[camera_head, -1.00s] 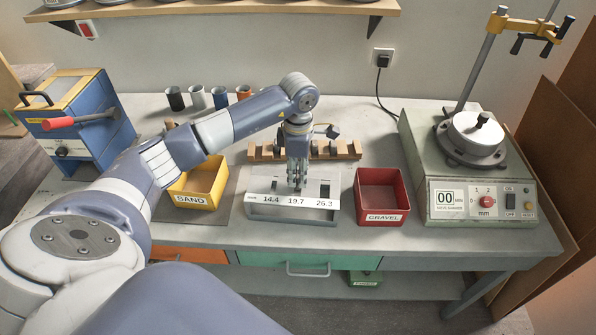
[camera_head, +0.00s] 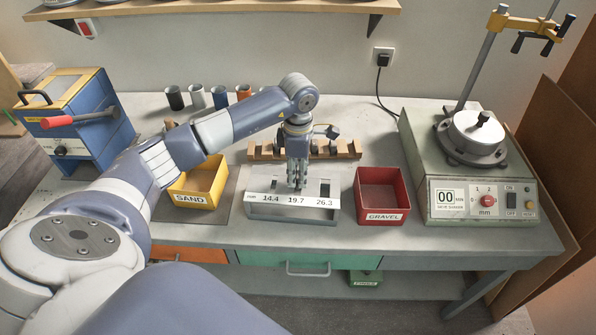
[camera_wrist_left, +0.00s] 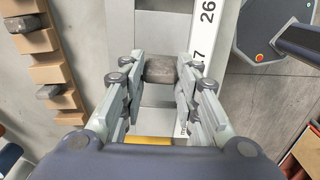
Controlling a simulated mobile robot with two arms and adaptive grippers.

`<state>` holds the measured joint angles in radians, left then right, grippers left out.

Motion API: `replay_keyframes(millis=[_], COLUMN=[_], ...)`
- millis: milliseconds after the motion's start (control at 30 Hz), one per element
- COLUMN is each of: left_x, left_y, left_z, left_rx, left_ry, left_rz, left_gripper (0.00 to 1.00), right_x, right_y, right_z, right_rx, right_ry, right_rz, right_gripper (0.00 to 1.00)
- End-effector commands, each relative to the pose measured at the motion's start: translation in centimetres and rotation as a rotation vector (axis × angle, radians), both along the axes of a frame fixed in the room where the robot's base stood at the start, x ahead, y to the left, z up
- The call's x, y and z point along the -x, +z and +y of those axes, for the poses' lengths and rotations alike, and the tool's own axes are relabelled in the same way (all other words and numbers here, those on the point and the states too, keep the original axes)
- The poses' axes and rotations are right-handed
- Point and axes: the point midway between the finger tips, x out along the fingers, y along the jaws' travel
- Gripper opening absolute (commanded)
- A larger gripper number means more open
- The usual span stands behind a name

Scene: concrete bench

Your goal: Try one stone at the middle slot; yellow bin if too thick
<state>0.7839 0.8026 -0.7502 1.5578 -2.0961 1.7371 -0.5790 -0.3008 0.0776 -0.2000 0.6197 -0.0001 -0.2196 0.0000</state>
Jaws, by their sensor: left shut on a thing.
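My left gripper (camera_head: 297,184) is shut on a grey-brown stone, which shows between its fingers in the wrist view (camera_wrist_left: 160,68). The gripper points down at the middle of the pale slot gauge (camera_head: 292,213), at the slot marked 19.7; its other marks are 14.4 and 26.3. The fingers hide the stone in the head view. I cannot tell whether the stone is in the slot or just over it. The yellow bin (camera_head: 196,200), labelled SAND, stands left of the gauge. My right gripper is in neither view.
A red GRAVEL bin (camera_head: 383,216) stands right of the gauge. A wooden rack (camera_head: 345,150) lies behind it, with grey stones (camera_wrist_left: 22,23) in the wrist view. A sieve shaker (camera_head: 480,190) fills the right end; a blue machine (camera_head: 85,115) and several cups (camera_head: 198,97) are left.

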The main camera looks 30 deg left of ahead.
Motion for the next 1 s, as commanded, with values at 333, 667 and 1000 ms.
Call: replay_keyframes(millis=[333,667,1000], left_x=[0.0,0.0,0.0], left_y=[-0.5,-0.9,-1.3], left_z=[0.0,0.0,0.0], left_rx=[0.0,0.0,0.0], left_ry=[0.0,0.0,0.0], left_rz=[0.0,0.0,0.0], left_gripper=[0.06,0.06,0.06], right_x=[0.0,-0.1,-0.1], right_y=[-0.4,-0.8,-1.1], right_z=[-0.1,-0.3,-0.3], right_rx=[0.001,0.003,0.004], right_ry=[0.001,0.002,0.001], right_rz=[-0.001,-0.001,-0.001], right_gripper=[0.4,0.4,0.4])
